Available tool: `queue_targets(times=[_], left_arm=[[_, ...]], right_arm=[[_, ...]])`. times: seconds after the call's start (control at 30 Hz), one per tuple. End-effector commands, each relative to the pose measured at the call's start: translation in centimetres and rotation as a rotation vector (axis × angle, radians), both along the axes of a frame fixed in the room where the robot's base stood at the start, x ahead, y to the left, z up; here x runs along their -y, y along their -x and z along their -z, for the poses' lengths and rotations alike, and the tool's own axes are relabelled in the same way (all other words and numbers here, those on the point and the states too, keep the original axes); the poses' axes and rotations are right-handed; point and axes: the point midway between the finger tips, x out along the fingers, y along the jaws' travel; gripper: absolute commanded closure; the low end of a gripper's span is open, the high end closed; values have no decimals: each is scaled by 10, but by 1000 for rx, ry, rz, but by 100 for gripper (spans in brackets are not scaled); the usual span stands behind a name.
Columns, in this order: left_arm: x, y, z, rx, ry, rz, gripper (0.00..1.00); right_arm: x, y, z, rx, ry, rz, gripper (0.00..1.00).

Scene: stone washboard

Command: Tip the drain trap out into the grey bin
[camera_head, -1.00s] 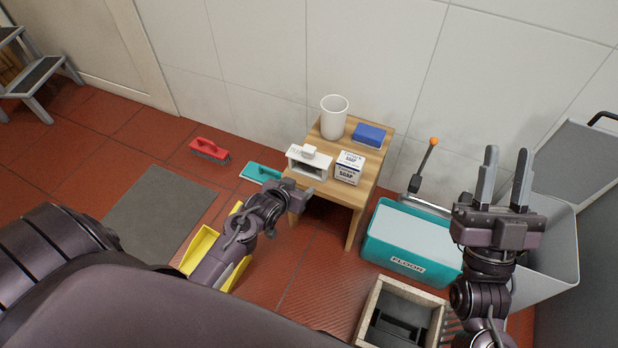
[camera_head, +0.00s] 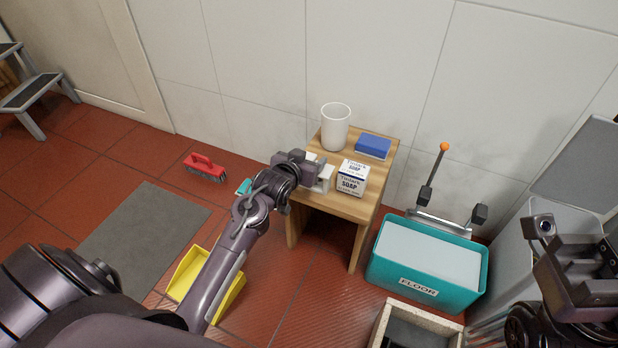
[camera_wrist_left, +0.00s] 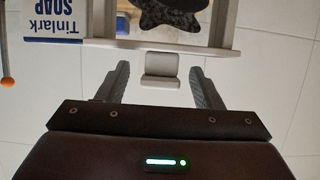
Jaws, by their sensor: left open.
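The drain trap (camera_head: 325,178) is a white box on the small wooden stool (camera_head: 350,208), largely hidden behind my left gripper (camera_head: 316,172) in the head view. In the left wrist view the drain trap's pale rim (camera_wrist_left: 215,50) shows, with a dark clump (camera_wrist_left: 180,12) inside it. Its grip tab (camera_wrist_left: 160,64) lies between the spread fingers of my left gripper (camera_wrist_left: 160,80), with space on both sides. The grey bin (camera_head: 515,235) stands at the right, partly behind my right gripper (camera_head: 580,260), whose finger opening does not show clearly.
A soap box (camera_head: 351,178), white cup (camera_head: 335,125) and blue sponge (camera_head: 373,145) share the stool. A teal floor bucket (camera_head: 425,270) stands between stool and bin, with a stone basin (camera_head: 395,325) in front.

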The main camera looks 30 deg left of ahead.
Motion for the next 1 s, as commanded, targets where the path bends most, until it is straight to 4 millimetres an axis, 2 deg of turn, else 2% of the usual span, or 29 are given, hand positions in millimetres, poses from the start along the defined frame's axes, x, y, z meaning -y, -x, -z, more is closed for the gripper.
queue_targets(times=[0.1,0.33,0.77,0.8,1.0], left_arm=[[0,-8,4,0,-1,0,40],[0,-8,3,0,-1,0,41],[-1,-8,3,0,-1,0,98],[-1,-8,2,0,-1,0,100],[-1,-8,2,0,-1,0,100]], right_arm=[[0,0,3,5,0,1,67],[0,0,2,6,1,0,67],[0,0,2,5,1,0,67],[0,0,2,5,1,0,67],[0,0,1,5,0,1,67]])
